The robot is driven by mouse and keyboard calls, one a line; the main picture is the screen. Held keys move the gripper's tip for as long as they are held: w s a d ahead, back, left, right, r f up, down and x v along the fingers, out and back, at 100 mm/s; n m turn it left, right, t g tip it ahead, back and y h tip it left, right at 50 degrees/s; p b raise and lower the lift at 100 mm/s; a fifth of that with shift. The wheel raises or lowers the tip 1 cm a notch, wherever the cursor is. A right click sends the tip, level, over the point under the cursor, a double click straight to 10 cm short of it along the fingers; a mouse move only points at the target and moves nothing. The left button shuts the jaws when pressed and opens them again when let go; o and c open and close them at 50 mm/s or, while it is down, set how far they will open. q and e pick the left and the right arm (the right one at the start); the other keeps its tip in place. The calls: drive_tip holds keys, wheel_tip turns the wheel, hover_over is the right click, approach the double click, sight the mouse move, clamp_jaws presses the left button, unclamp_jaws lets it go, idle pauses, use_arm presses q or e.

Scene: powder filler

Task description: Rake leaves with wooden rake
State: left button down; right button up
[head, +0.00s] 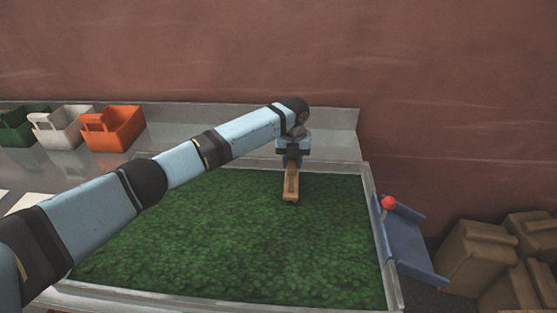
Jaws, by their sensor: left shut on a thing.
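The green leaves (235,235) fill a wide metal tray (386,270) as a fairly even layer. My left arm reaches in from the left across the tray. My left gripper (291,162) points down near the tray's back edge and is shut on the wooden rake (291,184). The rake is a brown wooden piece running from the gripper toward the front, over the leaves. I cannot tell whether its lower end touches them. My right gripper is not in view.
Green (14,127), white (58,128) and orange (113,129) bins stand on the metal counter at the back left. A blue chute (412,243) with a red knob (388,202) adjoins the tray's right edge. Brown sacks or boxes (478,258) are stacked at far right. A wall rises behind.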

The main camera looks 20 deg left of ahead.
use_arm(q)
drive_tip(key=w+d+b, duration=0.2)
drive_tip(key=d+b, duration=0.3)
drive_tip(key=d, duration=0.4)
drive_tip(key=w+d+b, duration=0.3)
drive_tip(key=d+b, duration=0.1)
drive_tip(key=d, duration=0.6)
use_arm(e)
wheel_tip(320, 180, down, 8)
use_arm(q)
wheel_tip(320, 180, up, 6)
drive_tip(key=p, duration=0.6)
drive_tip(key=shift+s+a+r, duration=0.15)
drive_tip(key=shift+a+r, duration=0.05)
drive_tip(key=shift+a, duration=0.15)
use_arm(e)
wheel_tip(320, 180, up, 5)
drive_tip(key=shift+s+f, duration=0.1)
use_arm(q)
drive_tip(key=shift+a, duration=0.1)
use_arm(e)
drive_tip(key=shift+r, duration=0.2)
